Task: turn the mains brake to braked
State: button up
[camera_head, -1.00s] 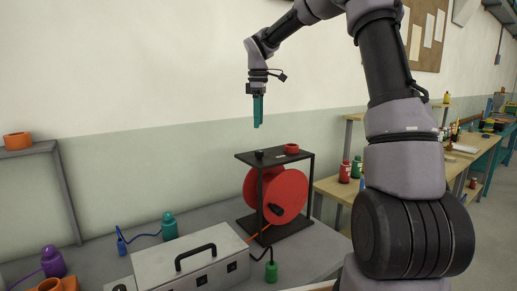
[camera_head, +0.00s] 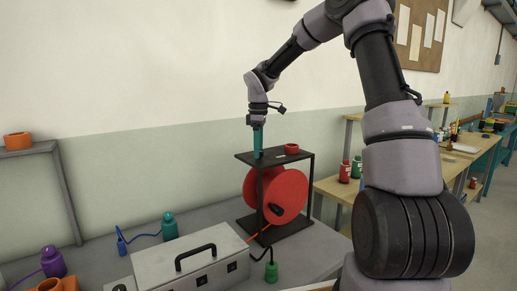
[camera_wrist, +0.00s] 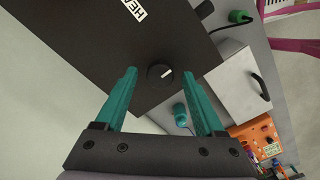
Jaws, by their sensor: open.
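A small dark round knob with a white pointer mark (camera_wrist: 160,76), which looks like the mains brake, sits on the black top plate (camera_wrist: 85,45) of the reel stand. In the head view my gripper (camera_head: 258,155) points down at the left part of that plate (camera_head: 272,157) and hides the knob. In the wrist view my gripper (camera_wrist: 161,78) is open, with one teal finger on each side of the knob and a gap to each. I cannot tell whether the fingertips are level with it. A white label, partly cut off, lies on the plate.
A grey case (camera_head: 190,268) with a black handle stands in front. The wall is behind; air above the stand is free.

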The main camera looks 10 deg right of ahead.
grip_shut()
jog(key=shift+m, duration=0.3)
jog(key=m, duration=0.3)
jog(key=shift+m, duration=0.3)
jog(key=m, duration=0.5)
jog(key=shift+w, duration=0.1)
jog(key=m, duration=0.4)
jog(key=shift+d+m, duration=0.1)
jog(key=shift+m, duration=2.3)
jog(key=shift+d, duration=0.1)
